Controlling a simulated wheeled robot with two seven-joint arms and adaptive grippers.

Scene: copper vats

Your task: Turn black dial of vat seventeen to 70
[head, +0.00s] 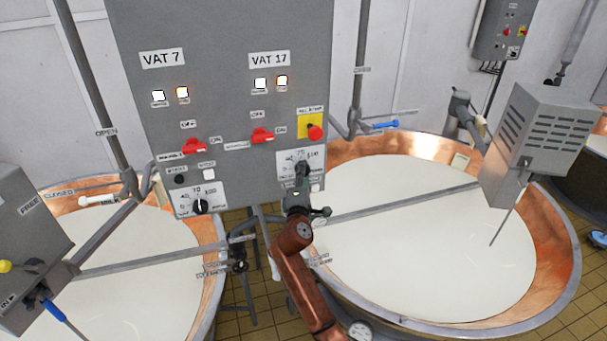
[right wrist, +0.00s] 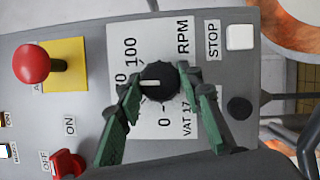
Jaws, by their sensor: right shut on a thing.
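The black dial (right wrist: 158,82) of vat 17 sits on a white scale plate marked RPM and VAT 17 in the right wrist view. Its white mark points left there, towards a number mostly hidden by a finger. The 100 is above that and a 0 is below the dial. My right gripper (right wrist: 161,83) is shut on the dial, with one green finger on each side. In the head view my right gripper (head: 302,172) covers this dial. The VAT 17 label (head: 269,59) is above it on the grey panel. My left gripper is not in view.
A red emergency button (head: 315,132) on a yellow plate and a red switch (head: 262,135) are above the dial. A white STOP button (right wrist: 240,37) is beside it. Vat 7's black dial (head: 200,206) is to the left. Copper vats (head: 555,255) of white liquid flank the panel.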

